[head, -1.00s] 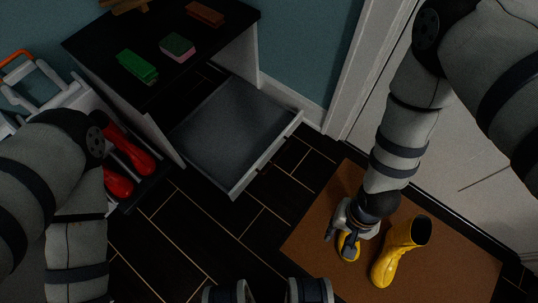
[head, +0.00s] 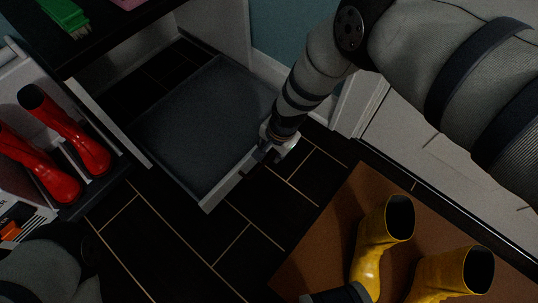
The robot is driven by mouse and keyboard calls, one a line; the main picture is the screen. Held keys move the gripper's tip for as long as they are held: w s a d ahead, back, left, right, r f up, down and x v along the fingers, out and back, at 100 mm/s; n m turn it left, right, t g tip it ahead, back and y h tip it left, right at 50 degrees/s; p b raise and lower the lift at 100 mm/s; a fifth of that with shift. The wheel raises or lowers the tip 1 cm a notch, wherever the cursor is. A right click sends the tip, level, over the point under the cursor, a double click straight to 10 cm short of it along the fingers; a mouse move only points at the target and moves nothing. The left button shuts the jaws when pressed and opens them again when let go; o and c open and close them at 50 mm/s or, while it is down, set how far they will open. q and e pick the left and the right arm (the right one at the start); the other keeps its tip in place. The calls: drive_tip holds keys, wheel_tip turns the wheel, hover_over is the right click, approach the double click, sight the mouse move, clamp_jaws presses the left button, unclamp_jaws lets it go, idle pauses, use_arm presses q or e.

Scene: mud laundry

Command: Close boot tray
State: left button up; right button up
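The boot tray (head: 200,125) is a grey, shallow, empty tray with a pale front wall, pulled out from under the dark-topped bench (head: 110,40). My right gripper (head: 264,155) is at the right part of the tray's front wall and overlaps it in the head view. I cannot tell whether it touches the wall, and its fingers are too small and dark to show whether they are open or shut. My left arm shows at the lower left, but its gripper is out of view.
Two yellow boots (head: 379,240) stand on the brown mat (head: 330,240) at the lower right. Red boots (head: 67,130) rest on a dark rack at the left. A green brush (head: 62,14) lies on the bench. Dark tiled floor (head: 190,245) in front of the tray is clear.

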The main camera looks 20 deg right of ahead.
drive_tip(key=shift+w+a+f+b, duration=0.1)
drive_tip(key=shift+f+b, duration=0.15)
drive_tip(key=shift+f, duration=0.4)
drive_tip(key=shift+w+a+f+b, duration=0.1)
drive_tip(key=shift+f+b, duration=0.1)
drive_tip(key=shift+f, duration=0.4)
drive_tip(key=shift+d, duration=0.1)
clamp_jaws()
